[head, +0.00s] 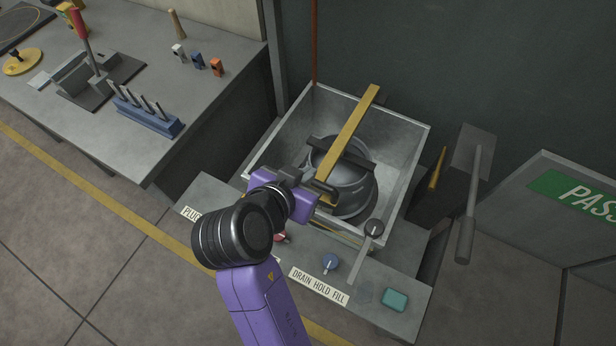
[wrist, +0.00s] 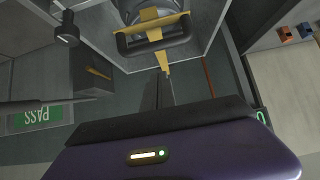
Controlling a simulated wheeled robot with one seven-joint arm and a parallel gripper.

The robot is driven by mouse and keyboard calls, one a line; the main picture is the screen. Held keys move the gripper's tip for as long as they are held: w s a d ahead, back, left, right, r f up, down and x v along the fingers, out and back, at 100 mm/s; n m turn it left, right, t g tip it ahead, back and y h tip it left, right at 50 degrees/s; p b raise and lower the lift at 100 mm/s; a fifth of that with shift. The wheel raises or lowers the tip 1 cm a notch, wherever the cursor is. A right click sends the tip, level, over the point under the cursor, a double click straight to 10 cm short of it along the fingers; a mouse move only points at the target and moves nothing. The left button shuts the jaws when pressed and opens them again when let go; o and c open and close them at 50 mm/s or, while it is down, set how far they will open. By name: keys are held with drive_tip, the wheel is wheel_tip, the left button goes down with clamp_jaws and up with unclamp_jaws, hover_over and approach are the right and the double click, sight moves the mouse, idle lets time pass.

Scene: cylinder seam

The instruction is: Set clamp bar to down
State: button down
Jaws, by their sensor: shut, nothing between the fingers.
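The clamp bar (head: 354,124) is a long yellow bar running over the grey cylinder (head: 350,184) in the open metal tank. A dark crosspiece (head: 356,160) lies across it. The wrist view shows the yellow bar (wrist: 150,14) and a black loop (wrist: 122,42) near its end. I cannot tell the bar's exact tilt. My gripper (head: 312,186) is at the front left of the tank, close to the bar's near end. Its dark fingers (wrist: 165,86) are shut and empty, pointing at the bar's end; contact is unclear.
The tank's rim (head: 412,165) surrounds the cylinder. A grey lever (head: 469,205) stands at right. A workbench (head: 215,98) with tools is at left.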

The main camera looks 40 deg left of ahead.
drive_tip(key=shift+w+a+f+p, duration=0.1)
drive_tip(key=shift+w+f+p, duration=0.1)
drive_tip(key=shift+f, duration=0.9)
drive_tip(key=shift+w+a+f+p, duration=0.1)
drive_tip(key=shift+w+f+p, duration=0.1)
drive_tip(key=shift+f, duration=0.85)
